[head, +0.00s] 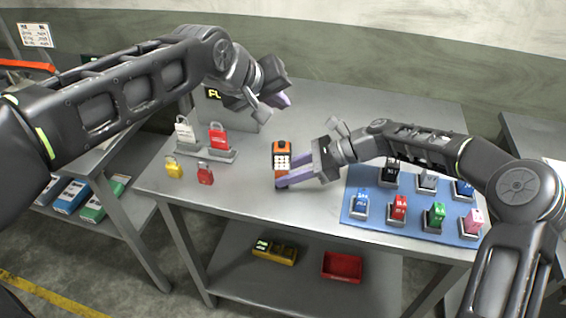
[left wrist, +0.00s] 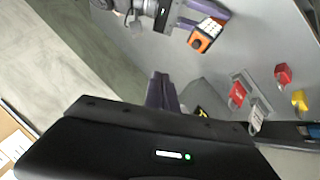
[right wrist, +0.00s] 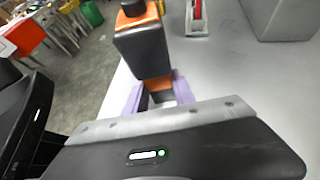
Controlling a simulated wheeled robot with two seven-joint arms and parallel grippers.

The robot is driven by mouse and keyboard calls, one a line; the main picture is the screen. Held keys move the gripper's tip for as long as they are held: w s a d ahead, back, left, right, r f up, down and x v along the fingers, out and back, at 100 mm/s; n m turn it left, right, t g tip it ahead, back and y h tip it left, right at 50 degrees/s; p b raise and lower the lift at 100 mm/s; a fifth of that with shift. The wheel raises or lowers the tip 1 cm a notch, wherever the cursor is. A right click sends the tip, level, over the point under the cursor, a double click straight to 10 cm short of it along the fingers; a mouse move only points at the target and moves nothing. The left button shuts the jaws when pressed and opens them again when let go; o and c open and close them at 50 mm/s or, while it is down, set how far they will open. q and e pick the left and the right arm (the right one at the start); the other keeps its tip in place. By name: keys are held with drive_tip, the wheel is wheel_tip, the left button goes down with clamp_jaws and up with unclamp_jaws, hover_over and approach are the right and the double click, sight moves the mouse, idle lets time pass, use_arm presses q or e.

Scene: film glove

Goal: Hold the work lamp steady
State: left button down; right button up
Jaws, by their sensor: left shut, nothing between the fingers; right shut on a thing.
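An orange-and-black device (head: 282,147) with a pale dotted face and a black knob stands upright near the table's middle; I cannot tell whether it is the work lamp. No other clear lamp shows. My right gripper (head: 286,178) is shut on its lower part, with lilac fingers on both sides. The right wrist view shows the device (right wrist: 143,48) rising from between the fingers. It also shows in the left wrist view (left wrist: 201,43). My left gripper (head: 277,101) is shut and empty, raised above the table's back part, apart from the device.
Red padlock (head: 219,138) and white padlock (head: 184,133) stand on a grey stand, with yellow and red ones in front. A blue mat (head: 356,212) with several coloured padlock-like items lies right. A lower shelf (head: 310,290) holds a yellow device and red tray.

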use_arm(q)
hover_over(279, 149)
drive_tip(key=shift+f, duration=3.55)
drive_tip(key=shift+f, duration=0.4)
drive_tip(key=shift+f, duration=0.45)
drive_tip(key=shift+r, duration=0.9)
drive_tip(key=shift+r, duration=0.1)
wheel_tip(279, 149, up, 6)
drive_tip(key=shift+f, duration=0.1)
